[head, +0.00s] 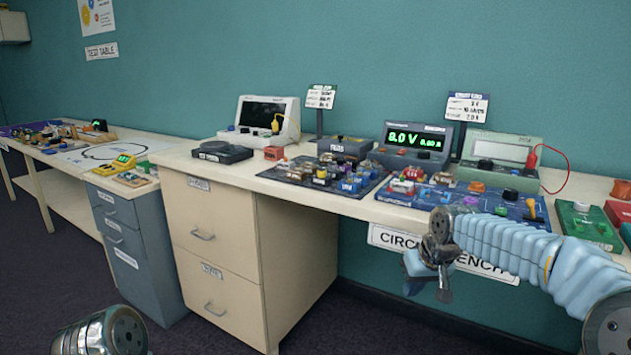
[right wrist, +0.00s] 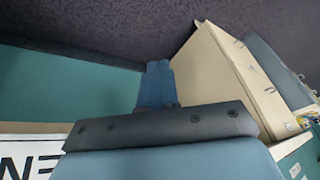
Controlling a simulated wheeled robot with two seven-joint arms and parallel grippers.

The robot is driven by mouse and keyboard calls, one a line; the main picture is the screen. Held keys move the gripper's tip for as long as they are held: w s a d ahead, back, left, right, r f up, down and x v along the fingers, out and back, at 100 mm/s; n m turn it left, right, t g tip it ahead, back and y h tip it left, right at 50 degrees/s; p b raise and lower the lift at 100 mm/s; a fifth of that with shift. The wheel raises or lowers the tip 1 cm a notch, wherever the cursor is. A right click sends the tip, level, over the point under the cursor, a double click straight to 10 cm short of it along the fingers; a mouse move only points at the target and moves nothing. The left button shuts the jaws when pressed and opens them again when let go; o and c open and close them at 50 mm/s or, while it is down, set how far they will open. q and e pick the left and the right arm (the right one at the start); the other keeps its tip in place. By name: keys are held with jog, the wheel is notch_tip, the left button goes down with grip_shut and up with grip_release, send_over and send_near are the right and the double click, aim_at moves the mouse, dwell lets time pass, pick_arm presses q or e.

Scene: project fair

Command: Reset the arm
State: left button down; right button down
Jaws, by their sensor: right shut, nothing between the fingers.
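My right arm comes in from the right in the head view, in a pale blue ribbed sleeve. My right gripper (head: 444,290) hangs downward in front of the bench's front edge, below the tabletop. It is shut and empty, apart from everything on the bench. In the right wrist view its blue fingers (right wrist: 156,85) are together, with dark floor and the bench's side beyond them. Of my left arm only a rounded metal link shows at the bottom left of the head view; the left gripper is out of view.
The circuit bench (head: 225,167) carries a lit power supply (head: 412,145) reading 8.0 V, other meters and boards with coloured parts. Its drawer cabinet (head: 215,245) stands left of my gripper. A test table (head: 62,168) is at the far left. The floor in front is clear.

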jog(key=s+a+f+g+y, duration=0.1)
jog(key=s+a+f, duration=0.15)
jog(key=f, duration=0.55)
jog(key=s+a+f, duration=0.2)
jog(key=s+f, duration=0.1)
jog(key=f, duration=0.6)
jog(key=s+a+f+g+y, duration=0.1)
jog(key=s+a+f, duration=0.15)
jog(key=f, duration=0.55)
jog(key=s+a+f+m, duration=0.1)
jog(key=s+f, duration=0.6)
jog(key=s, duration=0.3)
jog(key=s+a+f+m+g, duration=0.1)
jog(key=s+a+f+m, duration=0.1)
jog(key=s+f, duration=0.5)
jog(key=s, duration=0.4)
jog(key=shift+s+a+f, duration=0.15)
jog(key=shift+s+a, duration=0.1)
jog(key=shift+a, duration=0.05)
